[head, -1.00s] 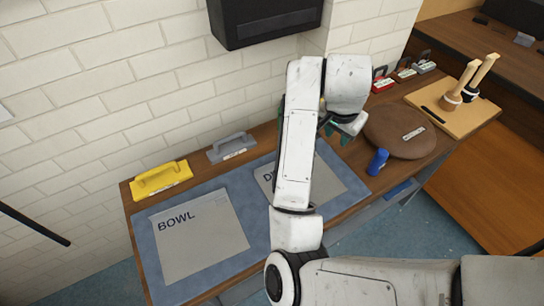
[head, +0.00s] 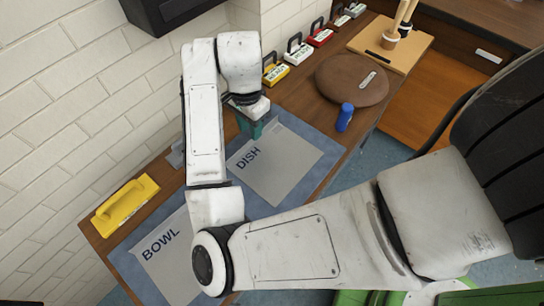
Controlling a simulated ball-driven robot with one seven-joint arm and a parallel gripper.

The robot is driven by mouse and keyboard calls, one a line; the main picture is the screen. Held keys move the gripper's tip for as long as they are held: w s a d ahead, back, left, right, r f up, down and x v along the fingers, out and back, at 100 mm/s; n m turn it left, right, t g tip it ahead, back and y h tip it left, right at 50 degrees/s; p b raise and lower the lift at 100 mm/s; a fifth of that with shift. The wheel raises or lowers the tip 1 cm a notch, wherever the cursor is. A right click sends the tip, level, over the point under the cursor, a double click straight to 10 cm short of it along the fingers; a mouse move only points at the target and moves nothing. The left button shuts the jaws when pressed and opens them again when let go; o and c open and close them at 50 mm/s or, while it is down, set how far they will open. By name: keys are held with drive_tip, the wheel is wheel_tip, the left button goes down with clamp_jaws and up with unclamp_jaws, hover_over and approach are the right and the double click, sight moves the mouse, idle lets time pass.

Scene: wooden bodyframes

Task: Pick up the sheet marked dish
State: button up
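The sheet marked DISH (head: 280,168) lies flat on the blue mat (head: 325,150) on the wooden table, with its lettering at its upper left. My gripper (head: 250,128) hangs beside the sheet's upper left edge, its green fingers pointing down. I cannot tell how far above the mat they are, nor whether they are apart. Nothing is visibly held. A second grey sheet, marked BOWL (head: 168,262), lies to the lower left, partly hidden by my arm.
A yellow handled block (head: 125,208) stands at the left. Several handled blocks, one red (head: 320,36), line the wall. A dark wall box (head: 165,10) is above.

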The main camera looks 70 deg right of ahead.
drive_tip(key=f, duration=0.1)
drive_tip(key=f+b, duration=0.1)
drive_tip(key=f, duration=0.3)
drive_tip(key=shift+s+d, duration=0.1)
drive_tip(key=shift+d, duration=0.2)
clamp_jaws()
